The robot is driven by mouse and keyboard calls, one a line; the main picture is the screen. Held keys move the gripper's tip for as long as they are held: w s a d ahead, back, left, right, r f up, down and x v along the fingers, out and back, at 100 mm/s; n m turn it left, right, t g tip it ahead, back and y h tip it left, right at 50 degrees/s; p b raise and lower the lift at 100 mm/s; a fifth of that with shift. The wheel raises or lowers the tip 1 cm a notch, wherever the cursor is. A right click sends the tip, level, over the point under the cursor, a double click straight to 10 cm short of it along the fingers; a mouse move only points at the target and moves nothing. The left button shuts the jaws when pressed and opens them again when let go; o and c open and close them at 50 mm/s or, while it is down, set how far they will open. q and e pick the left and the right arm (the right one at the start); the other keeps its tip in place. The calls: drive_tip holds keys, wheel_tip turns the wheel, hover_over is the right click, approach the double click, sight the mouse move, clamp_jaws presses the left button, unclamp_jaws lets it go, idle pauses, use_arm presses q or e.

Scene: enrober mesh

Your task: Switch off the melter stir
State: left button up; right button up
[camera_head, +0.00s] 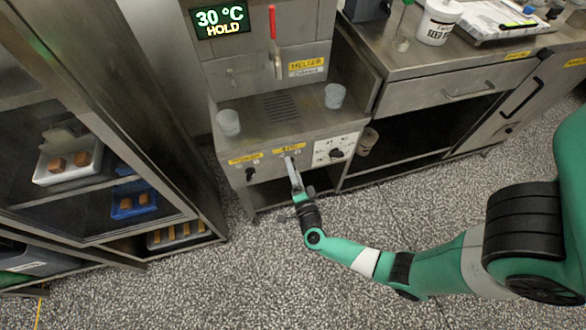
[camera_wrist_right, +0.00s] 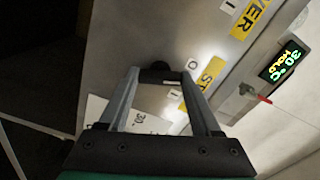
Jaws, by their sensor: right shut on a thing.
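The melter (camera_head: 262,72) is a steel cabinet with a display reading 30 °C HOLD. Its front panel has a yellow stir label (camera_head: 289,149), which also shows in the wrist view (camera_wrist_right: 212,73). My right gripper (camera_head: 291,163) reaches up to the panel just below this label. In the wrist view my right gripper (camera_wrist_right: 158,78) has its fingers on either side of a small black stir knob (camera_wrist_right: 158,68), and it is shut on it. The fingers hide most of the knob in the head view. Marks O and I show beside it; the knob's setting is unclear. My left gripper is not in view.
A black knob (camera_head: 250,173) sits to the left and a white dial plate (camera_head: 335,150) to the right. Two cups (camera_head: 229,122) (camera_head: 335,95) stand on the melter's ledge. A rack with trays (camera_head: 68,163) is at left. The floor in front is clear.

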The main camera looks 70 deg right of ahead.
drive_tip(key=shift+c, duration=0.8)
drive_tip(key=shift+n+p, duration=1.1)
drive_tip(key=shift+p, duration=0.05)
drive_tip(key=o, duration=1.4)
drive_tip(key=shift+a, duration=0.1)
